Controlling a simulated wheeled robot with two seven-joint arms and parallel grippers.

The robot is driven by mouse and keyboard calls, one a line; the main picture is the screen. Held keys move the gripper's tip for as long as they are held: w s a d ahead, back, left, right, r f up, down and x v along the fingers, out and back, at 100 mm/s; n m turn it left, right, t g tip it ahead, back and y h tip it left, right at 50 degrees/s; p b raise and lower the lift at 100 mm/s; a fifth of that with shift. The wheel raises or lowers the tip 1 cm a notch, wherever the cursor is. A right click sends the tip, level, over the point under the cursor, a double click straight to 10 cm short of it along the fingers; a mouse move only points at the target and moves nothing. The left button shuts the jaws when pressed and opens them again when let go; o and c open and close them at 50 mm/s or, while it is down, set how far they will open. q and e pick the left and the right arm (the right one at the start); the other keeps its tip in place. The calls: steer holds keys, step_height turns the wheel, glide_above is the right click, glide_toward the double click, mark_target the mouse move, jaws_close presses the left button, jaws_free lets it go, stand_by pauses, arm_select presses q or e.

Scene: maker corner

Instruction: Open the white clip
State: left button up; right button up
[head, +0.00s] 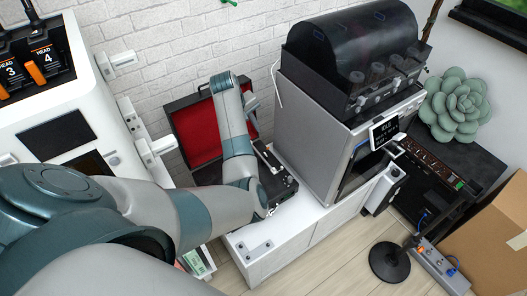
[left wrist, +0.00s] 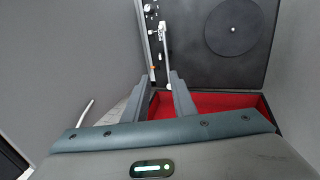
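A black record player (head: 284,190) with a raised red-lined lid (head: 197,132) stands behind and under my left arm. In the left wrist view its deck shows with a black platter (left wrist: 236,27) and a pale thin tonearm (left wrist: 166,58). A small white piece (left wrist: 161,28) sits at the tonearm and may be the white clip; it is too small to tell whether it is open or shut. My left gripper (left wrist: 161,84) is open and empty, its two fingers apart close to the tonearm's near end. In the head view my left wrist hides part of the deck.
A grey machine with a black domed top (head: 350,55) stands close to the right of the record player. A white machine (head: 95,90) stands at left. The white cabinet top (head: 300,225) has some bare room in front. A cardboard box (head: 490,235) is at far right.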

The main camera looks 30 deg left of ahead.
mark_target(266, 155)
arm_select(q)
steer(key=x, duration=1.6)
steer(key=shift+d+f, duration=0.1)
steer(key=shift+f, duration=0.25)
jaws_close()
